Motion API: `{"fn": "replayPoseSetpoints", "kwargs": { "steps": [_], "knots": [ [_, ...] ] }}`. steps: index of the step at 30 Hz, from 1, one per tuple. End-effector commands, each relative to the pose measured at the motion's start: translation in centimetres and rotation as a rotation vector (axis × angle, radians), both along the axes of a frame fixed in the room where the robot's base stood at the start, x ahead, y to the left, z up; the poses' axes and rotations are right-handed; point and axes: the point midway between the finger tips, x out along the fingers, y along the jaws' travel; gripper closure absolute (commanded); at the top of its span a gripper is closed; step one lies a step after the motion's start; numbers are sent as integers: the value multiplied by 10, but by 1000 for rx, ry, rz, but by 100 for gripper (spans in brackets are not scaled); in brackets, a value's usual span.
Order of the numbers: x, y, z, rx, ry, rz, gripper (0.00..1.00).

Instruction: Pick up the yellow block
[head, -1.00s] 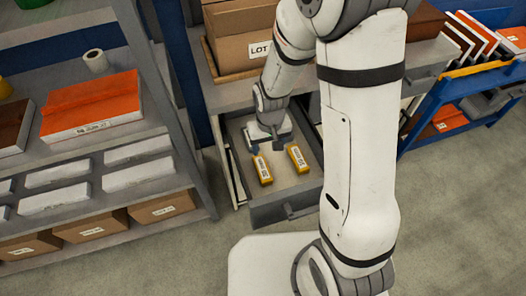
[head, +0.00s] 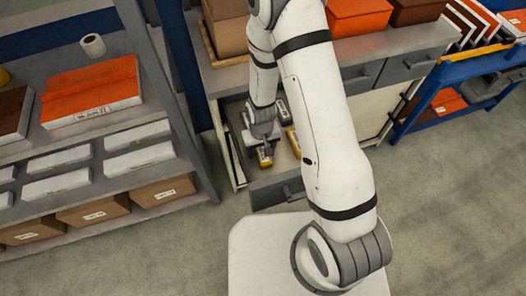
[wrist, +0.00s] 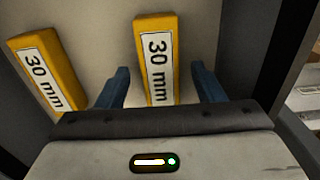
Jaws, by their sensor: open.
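Two yellow blocks with white "30 mm" labels lie in an open drawer. In the wrist view, one yellow block (wrist: 157,45) lies between the two blue fingers of my gripper (wrist: 160,72), with a gap on each side. The other yellow block (wrist: 48,68) lies tilted to the left, outside the fingers. In the head view, my gripper (head: 263,145) is down over the left yellow block (head: 265,161) and partly hides it. The right yellow block (head: 293,141) is partly behind my arm. My gripper is open and holds nothing.
The open drawer (head: 275,195) has walls around the blocks. Dark blocks (head: 283,109) lie farther back inside it. A grey shelf unit (head: 185,120) stands close on the left, and a blue rack (head: 420,110) on the right. The floor in front is clear.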

Motion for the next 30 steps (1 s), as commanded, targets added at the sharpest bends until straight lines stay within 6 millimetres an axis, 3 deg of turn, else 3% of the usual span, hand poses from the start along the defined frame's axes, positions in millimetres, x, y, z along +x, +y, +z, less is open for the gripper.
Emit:
{"fn": "replayPoseSetpoints", "kwargs": {
  "steps": [10,27,30],
  "knots": [
    [0,0,-5,0,-1,1,40],
    [0,1,-5,0,0,1,86],
    [0,1,-5,0,-1,2,89]
  ]
}}
